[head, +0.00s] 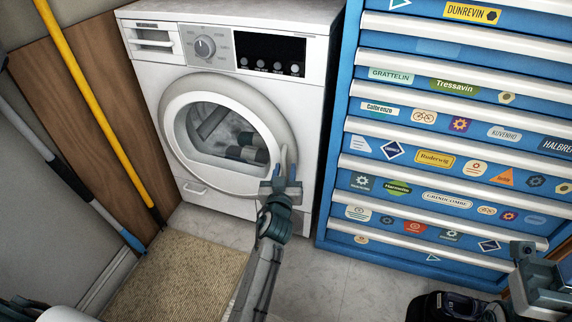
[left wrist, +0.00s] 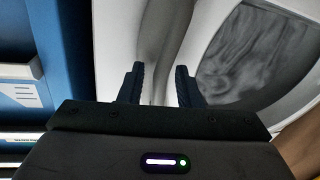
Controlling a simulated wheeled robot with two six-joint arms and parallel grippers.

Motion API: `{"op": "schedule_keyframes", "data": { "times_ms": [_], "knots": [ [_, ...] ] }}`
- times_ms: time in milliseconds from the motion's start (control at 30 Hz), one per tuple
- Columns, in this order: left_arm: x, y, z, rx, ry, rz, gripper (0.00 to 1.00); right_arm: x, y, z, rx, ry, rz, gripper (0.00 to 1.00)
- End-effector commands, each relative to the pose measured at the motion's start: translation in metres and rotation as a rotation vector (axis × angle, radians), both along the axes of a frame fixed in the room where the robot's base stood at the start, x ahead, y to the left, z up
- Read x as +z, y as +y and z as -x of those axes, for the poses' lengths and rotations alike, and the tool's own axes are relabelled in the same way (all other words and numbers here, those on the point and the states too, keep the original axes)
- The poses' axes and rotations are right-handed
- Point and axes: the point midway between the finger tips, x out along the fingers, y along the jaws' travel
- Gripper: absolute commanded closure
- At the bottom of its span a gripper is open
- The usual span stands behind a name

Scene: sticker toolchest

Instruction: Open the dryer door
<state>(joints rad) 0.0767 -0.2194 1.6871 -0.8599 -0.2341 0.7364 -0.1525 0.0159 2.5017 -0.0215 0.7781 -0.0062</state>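The white dryer (head: 230,100) stands against the wall in the head view, with its round door (head: 178,150) shut as far as I can see. The door has a wide pale rim and dark glass. My left gripper (head: 287,165) is at the right edge of the door rim. In the left wrist view its two dark fingers (left wrist: 158,85) are apart, with part of the pale door rim (left wrist: 160,50) between or behind them. I cannot tell whether they touch it. Part of my right arm shows at the lower right of the head view; its fingers cannot be made out.
A blue tool chest (head: 336,150) with stickered drawers stands close to the dryer's right. A yellow pole (head: 95,95) leans on the left beside a wooden panel (head: 85,90). A beige mat (head: 185,275) lies in front. A black object (head: 445,308) sits at the lower right.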

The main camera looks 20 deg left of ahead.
Motion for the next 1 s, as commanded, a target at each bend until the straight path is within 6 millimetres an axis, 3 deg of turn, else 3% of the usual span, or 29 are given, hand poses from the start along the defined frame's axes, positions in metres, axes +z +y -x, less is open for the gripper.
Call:
{"op": "schedule_keyframes", "data": {
  "times_ms": [267, 433, 767, 1000],
  "knots": [
    [0.000, 0.000, 0.000, 0.001, 0.001, 0.000, 0.69, 0.001, 0.000, 0.000, 0.000, -0.002, -0.001, 0.64],
    [0.000, 0.000, 0.000, 0.001, 0.001, 0.000, 1.00, 0.000, 0.000, 0.000, 0.000, -0.002, -0.001, 0.64],
    [0.000, 0.000, 0.002, -0.003, 0.002, -0.001, 1.00, 0.003, 0.000, 0.000, 0.000, 0.000, -0.001, 0.64],
    [0.001, 0.004, 0.014, -0.032, 0.006, -0.003, 1.00, 0.014, 0.000, 0.000, 0.006, 0.015, 0.011, 0.64]
  ]
}}
